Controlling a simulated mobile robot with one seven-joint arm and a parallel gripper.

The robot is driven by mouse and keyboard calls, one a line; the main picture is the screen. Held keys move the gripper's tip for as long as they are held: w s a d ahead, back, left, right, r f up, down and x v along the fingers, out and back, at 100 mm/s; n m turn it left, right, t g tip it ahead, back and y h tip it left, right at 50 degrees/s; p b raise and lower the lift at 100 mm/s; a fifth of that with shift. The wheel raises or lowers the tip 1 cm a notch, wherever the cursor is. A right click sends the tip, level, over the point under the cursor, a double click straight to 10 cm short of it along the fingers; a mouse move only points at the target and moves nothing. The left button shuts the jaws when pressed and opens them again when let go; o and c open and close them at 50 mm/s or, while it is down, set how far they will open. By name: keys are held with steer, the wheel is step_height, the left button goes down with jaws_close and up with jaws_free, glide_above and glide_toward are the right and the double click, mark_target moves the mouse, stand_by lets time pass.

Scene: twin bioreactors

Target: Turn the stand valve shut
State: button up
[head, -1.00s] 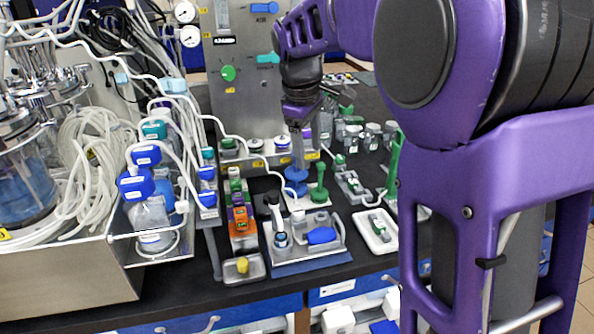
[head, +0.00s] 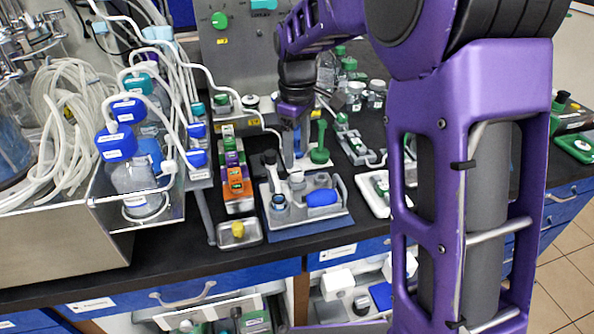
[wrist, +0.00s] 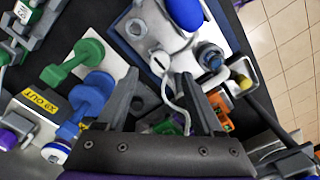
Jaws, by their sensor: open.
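My gripper (head: 296,140) points down over the bench, left of the green upright piece (head: 320,143). In the wrist view my gripper (wrist: 158,75) has its two dark fingers apart, with nothing held. A white round-topped fitting (wrist: 161,63) with a white tube shows beyond and between the fingertips. A blue dumbbell-shaped piece (wrist: 92,95) and the green one (wrist: 76,60) lie left of the fingers, on a white plate. A green round knob (head: 219,19) is on the grey upright panel (head: 232,58) at the back. I cannot tell which part is the stand valve.
A tray with a blue bulb (head: 322,197) stands on a blue mat (head: 318,229) at the bench front. An orange block (head: 238,187) and a small dish with a yellow knob (head: 238,229) are left of it. Tubing and blue-capped bottles (head: 116,143) crowd the left.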

mark_target(297, 172)
step_height(297, 172, down, 5)
steer(key=shift+f+b, duration=0.15)
steer(key=shift+b, duration=0.2)
jaws_close()
